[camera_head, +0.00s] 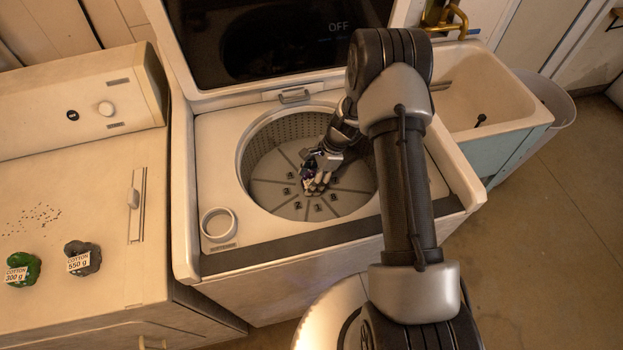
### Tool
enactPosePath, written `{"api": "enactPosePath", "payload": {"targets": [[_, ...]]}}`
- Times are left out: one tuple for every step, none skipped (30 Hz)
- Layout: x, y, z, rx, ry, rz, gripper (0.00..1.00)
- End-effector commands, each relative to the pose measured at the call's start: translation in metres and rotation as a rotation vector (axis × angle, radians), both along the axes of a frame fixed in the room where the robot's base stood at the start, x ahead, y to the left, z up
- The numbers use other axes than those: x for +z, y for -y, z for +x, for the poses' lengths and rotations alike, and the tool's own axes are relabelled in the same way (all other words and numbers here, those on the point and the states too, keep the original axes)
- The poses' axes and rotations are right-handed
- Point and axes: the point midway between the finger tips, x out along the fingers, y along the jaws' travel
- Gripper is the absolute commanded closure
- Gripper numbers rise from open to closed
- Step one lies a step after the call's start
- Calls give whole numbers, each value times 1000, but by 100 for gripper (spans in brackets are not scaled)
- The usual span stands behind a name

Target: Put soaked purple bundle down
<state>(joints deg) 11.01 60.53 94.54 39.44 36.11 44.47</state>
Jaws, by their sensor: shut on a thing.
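My gripper (318,178) reaches down into the open round drum (262,165) of the top-loading washer. It is shut on the purple bundle (307,170), of which only a small dark purple patch shows beside the fingers. The rest of the bundle is hidden by the gripper. The drum floor has wedge-shaped sectors with numbers. The bundle is low over these sectors, near the middle of the floor; I cannot tell whether it touches the floor.
On the machine at left lie a green bundle (22,269) labelled "COTTON 300 g" and a grey bundle (82,258) labelled "COTTON 550 g". The washer lid (270,45) stands open, its panel reading OFF. A utility sink (480,95) is at right. The drum wall surrounds my gripper.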

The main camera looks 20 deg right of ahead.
Motion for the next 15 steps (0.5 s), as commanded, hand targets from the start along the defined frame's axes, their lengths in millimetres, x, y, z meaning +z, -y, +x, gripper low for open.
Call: {"api": "enactPosePath", "payload": {"targets": [[1, 0, 0, 0, 1, 0, 87], [1, 0, 0, 0, 1, 0, 87], [-1, 0, 0, 0, 0, 1, 87], [-2, 0, 0, 0, 0, 1, 87], [-3, 0, 0, 0, 0, 1, 87], [-3, 0, 0, 0, -1, 0, 44], [-3, 0, 0, 0, -1, 0, 42], [-3, 0, 0, -1, -1, 0, 40], [-3, 0, 0, -1, -1, 0, 38], [-3, 0, 0, 0, -1, 0, 36], [-3, 0, 0, -1, -1, 0, 34], [-3, 0, 0, -1, -1, 0, 31], [-3, 0, 0, -1, -1, 0, 29], [-3, 0, 0, -1, -1, 0, 27], [-3, 0, 0, -1, -1, 0, 25]]}}
